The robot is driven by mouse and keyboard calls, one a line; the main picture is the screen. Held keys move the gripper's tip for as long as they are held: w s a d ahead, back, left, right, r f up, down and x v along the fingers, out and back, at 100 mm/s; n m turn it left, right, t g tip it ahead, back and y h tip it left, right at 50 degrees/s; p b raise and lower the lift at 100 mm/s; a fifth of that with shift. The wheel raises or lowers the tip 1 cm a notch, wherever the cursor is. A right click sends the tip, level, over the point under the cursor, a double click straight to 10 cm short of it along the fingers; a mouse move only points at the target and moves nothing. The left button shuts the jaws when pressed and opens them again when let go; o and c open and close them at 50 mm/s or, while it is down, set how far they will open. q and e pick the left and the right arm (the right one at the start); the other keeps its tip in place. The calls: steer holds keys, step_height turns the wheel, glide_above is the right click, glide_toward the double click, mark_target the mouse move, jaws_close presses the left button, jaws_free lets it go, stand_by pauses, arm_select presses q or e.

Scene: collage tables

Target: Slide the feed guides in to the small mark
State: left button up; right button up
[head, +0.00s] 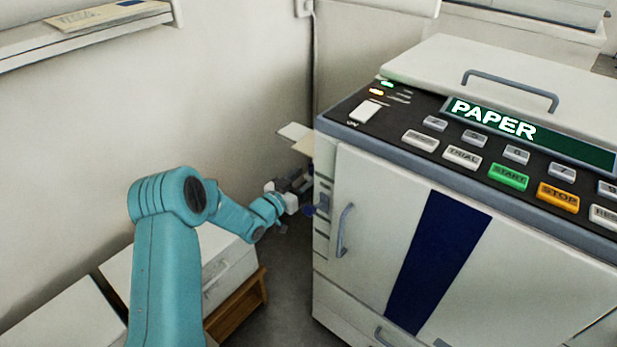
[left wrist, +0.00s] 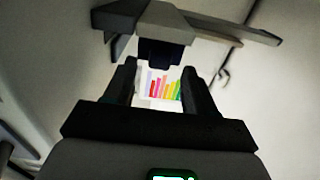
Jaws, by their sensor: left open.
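My left gripper (head: 300,189) is at the left side of the big copying machine (head: 385,190), small and partly hidden by its own wrist. In the left wrist view its two dark fingers (left wrist: 162,68) stand apart. A dark blue block (left wrist: 165,52) under a grey bar (left wrist: 205,22) shows just beyond and between the fingertips; it looks like a feed guide part, and I cannot tell if the fingers touch it. Behind it is a white sheet with coloured bars (left wrist: 164,86). The small mark cannot be made out. My right gripper is not in view.
A pale tray or sheet (head: 296,133) juts from the machine's left side above my gripper. The machine's top panel has buttons and a "PAPER" display (head: 530,134). A white box on a wooden stand (head: 240,306) is below my arm. A wall shelf (head: 90,35) is upper left.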

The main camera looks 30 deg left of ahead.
arm_select(q)
steer(key=shift+w+d, duration=0.1)
steer(key=shift+w, duration=1)
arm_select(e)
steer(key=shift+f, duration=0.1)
arm_select(q)
steer(key=shift+c, duration=0.3)
jaws_close()
steer(key=w+b, duration=0.3)
steer(key=w, duration=0.1)
steer(key=shift+w+d+f+b, duration=0.15)
steer(key=shift+w+d+b, duration=0.05)
steer(key=shift+w+b, duration=0.15)
steer(key=shift+w, duration=0.65)
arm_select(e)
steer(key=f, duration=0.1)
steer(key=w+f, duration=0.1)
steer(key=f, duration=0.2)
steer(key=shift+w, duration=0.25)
arm_select(q)
steer(key=shift+o, duration=0.3)
jaws_free()
